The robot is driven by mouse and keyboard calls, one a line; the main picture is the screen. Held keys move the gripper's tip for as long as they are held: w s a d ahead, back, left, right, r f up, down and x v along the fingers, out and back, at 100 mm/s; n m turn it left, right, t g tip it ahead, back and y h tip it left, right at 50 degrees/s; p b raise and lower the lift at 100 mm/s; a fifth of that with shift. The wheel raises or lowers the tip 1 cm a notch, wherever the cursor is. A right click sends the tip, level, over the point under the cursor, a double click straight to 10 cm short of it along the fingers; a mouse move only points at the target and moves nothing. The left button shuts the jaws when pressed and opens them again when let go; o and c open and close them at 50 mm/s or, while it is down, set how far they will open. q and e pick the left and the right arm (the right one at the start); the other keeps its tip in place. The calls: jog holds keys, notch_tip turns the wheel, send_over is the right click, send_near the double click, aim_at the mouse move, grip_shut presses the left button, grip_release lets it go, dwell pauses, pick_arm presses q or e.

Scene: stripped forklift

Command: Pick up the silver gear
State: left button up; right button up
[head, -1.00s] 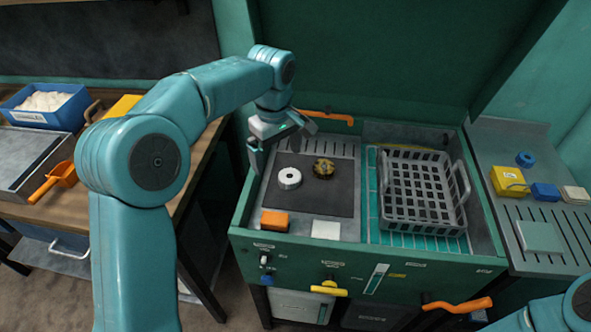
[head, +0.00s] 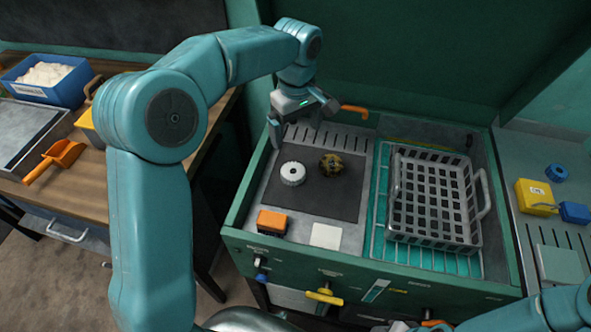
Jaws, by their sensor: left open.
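The silver gear (head: 292,173), a small toothed ring with a centre hole, lies flat on the dark mat (head: 318,196) in the left part of the green bench. My left gripper (head: 296,128) is open and empty, above the back of the bench tray. In the picture it sits just above the silver gear and apart from it. Part of my right arm shows at the lower right, but its gripper fingers cannot be seen.
A grey basket (head: 432,240) stands in the right part of the bench. An orange block (head: 272,222) and a white square (head: 326,236) lie in front of the mat. An orange handle (head: 355,110) is at the back. The bench's green rim (head: 300,257) surrounds the tray.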

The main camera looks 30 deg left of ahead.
pick_arm(q)
send_over(293, 171)
jog(key=d, duration=0.1)
notch_tip(293, 171, down, 10)
jog(key=shift+s+r, duration=0.1)
jog(key=shift+a+f, duration=0.1)
jog(key=shift+f, duration=0.2)
jog(key=f, duration=0.1)
jog(key=f+p, duration=0.1)
jog(key=f, duration=0.2)
jog(key=shift+a+f, duration=0.2)
jog(key=shift+a, duration=0.15)
jog(key=shift+f, duration=0.2)
jog(key=shift+r, duration=0.1)
jog(key=c, duration=1.5)
jog(key=shift+c, duration=0.8)
jog(key=shift+r, duration=0.15)
